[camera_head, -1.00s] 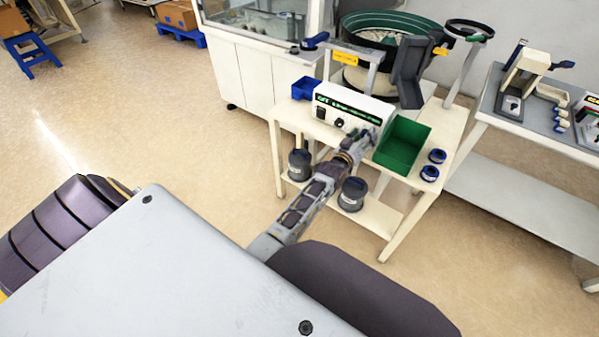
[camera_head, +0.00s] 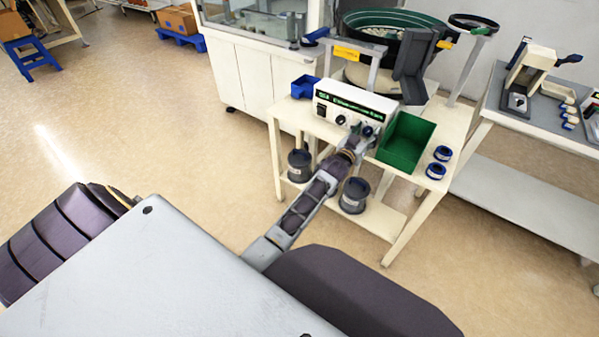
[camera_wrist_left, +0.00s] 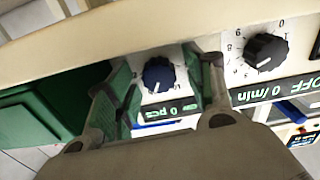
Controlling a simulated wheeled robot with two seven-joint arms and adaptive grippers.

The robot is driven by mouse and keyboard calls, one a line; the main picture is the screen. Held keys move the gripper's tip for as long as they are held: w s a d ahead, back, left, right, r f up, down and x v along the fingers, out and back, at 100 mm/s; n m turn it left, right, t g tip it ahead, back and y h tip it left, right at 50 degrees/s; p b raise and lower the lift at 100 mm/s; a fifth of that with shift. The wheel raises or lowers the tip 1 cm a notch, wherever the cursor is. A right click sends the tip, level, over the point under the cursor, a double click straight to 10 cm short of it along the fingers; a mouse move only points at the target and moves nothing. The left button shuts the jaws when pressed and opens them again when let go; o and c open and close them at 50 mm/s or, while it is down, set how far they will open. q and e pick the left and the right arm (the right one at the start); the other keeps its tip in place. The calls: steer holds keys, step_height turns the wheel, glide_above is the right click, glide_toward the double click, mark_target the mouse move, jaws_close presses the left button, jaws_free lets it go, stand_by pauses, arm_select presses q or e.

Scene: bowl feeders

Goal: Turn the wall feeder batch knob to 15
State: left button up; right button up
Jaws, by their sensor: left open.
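The wall feeder's white control box (camera_head: 352,103) stands on the cream cart, with a lit green display strip and knobs on its front. In the left wrist view, which is upside down, a blue knob (camera_wrist_left: 158,75) sits on a white dial by a display reading 0 pcs. My left gripper (camera_head: 365,135) is at the box's right end. In the wrist view my left gripper (camera_wrist_left: 160,85) is open, its fingers either side of the blue knob, apart from it. A black knob (camera_wrist_left: 266,52) with a numbered dial is beside it, near "0 /min" and "OFF". My right gripper is out of view.
A green bin (camera_head: 404,142) stands close to the right of the left gripper. Two blue-rimmed rings (camera_head: 436,171) lie at the cart's right edge. A blue bin (camera_head: 304,87) is left of the box. The bowl feeder (camera_head: 388,35) stands behind.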

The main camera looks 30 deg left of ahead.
mark_target(366, 132)
arm_select(q)
steer(key=shift+s+f+m, duration=0.1)
steer(key=shift+m, duration=0.2)
steer(key=shift+s+p, duration=0.35)
steer(key=shift+s, duration=1.15)
steer(key=s+p, duration=0.2)
steer(key=s, duration=0.8)
steer(key=shift+s+a+p, duration=0.2)
steer(key=shift+s+p, duration=0.05)
steer(key=shift+p, duration=0.1)
